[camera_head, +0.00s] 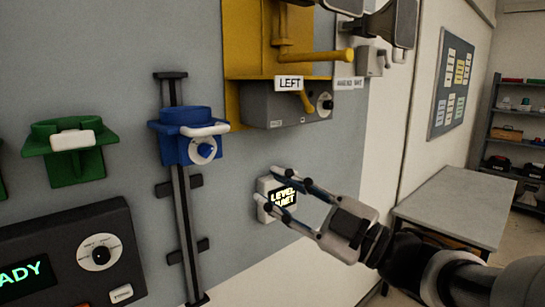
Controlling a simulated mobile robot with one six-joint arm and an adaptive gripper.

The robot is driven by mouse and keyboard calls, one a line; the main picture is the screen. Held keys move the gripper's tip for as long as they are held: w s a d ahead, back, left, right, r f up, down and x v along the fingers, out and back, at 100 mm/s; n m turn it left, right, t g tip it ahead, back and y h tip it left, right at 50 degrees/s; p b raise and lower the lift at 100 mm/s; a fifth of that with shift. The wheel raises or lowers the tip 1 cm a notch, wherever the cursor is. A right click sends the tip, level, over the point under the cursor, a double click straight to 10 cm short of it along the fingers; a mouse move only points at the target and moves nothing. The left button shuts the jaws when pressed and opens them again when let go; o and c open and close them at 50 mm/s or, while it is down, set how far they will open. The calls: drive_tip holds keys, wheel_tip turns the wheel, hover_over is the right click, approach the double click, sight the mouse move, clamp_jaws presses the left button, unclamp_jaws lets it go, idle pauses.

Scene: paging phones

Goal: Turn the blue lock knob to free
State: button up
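The blue lock knob (204,151) sits on a round white dial on the front of a blue carriage (172,146). The carriage has a white bar across its top right and rides on a dark vertical rail (184,230). The markings on the dial are too small to read. My gripper (266,186) is to the right of and below the knob, clear of it. Its two fingers are apart with nothing seen held between them.
A green holder (72,155) with a white handle is at left. Below it is a dark panel (55,262) with a dial and "READY" display. Above right are a yellow bracket (240,45) and a grey box (262,105) labelled "LEFT". A table (455,200) stands right.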

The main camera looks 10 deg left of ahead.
sight(211, 152)
drive_tip(key=x, duration=1.4)
drive_tip(key=shift+b, duration=0.35)
drive_tip(key=shift+f, duration=0.1)
clamp_jaws()
drive_tip(key=n, duration=0.1)
drive_tip(key=n+g, duration=0.1)
drive_tip(key=shift+w+d+r+n, duration=0.15)
drive_tip(key=shift+r+n, duration=0.05)
drive_tip(key=shift+n, duration=0.2)
drive_tip(key=shift+n+g+h, duration=0.4)
drive_tip(key=shift+n+g, duration=0.2)
drive_tip(key=shift+n, duration=0.7)
unclamp_jaws()
